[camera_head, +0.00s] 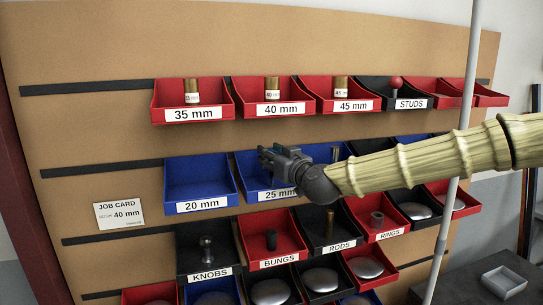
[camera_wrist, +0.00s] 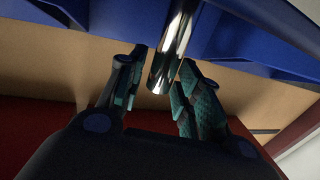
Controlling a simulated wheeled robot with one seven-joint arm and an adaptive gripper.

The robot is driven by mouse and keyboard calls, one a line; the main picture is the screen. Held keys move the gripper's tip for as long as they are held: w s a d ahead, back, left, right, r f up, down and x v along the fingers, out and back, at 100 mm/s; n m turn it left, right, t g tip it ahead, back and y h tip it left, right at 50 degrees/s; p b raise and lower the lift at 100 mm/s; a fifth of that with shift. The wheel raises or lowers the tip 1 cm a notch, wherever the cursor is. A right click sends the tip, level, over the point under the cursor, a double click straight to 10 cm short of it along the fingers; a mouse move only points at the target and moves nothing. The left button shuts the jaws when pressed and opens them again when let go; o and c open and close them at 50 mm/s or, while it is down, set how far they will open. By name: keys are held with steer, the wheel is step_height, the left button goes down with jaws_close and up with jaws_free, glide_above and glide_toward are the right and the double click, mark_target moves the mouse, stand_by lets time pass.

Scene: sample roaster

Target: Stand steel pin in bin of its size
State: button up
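A shiny steel pin (camera_wrist: 170,55) shows in the wrist view with its free end between my two fingers. My gripper (camera_wrist: 158,78) looks open there, with a small gap between the pin and the left finger; the right finger is close to the pin, and touching cannot be told. Blue bin walls (camera_wrist: 240,40) lie behind the pin. In the head view my gripper (camera_head: 266,157) is over the blue 25 mm bin (camera_head: 249,192) and hides part of it. The blue 20 mm bin (camera_head: 175,188) looks empty. Another slim metallic pin (camera_head: 335,153) stands in a blue bin partly behind my arm.
Red 35 mm (camera_head: 160,104), 40 mm (camera_head: 239,101) and 45 mm (camera_head: 309,98) bins above each hold a brass-coloured piece. A studs bin (camera_head: 410,103) is beside them. Knobs, bungs, rods and rings bins are below. A job card (camera_head: 119,212) reads 40 mm. A grey pole (camera_head: 460,150) stands right.

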steer(key=shift+r, duration=0.2)
steer(key=shift+s+d+f, duration=0.15)
steer(key=shift+s+d, duration=0.05)
steer(key=shift+s, duration=0.15)
steer(key=b+v, duration=0.4)
steer(key=v, duration=0.7)
steer(key=shift+s, duration=0.1)
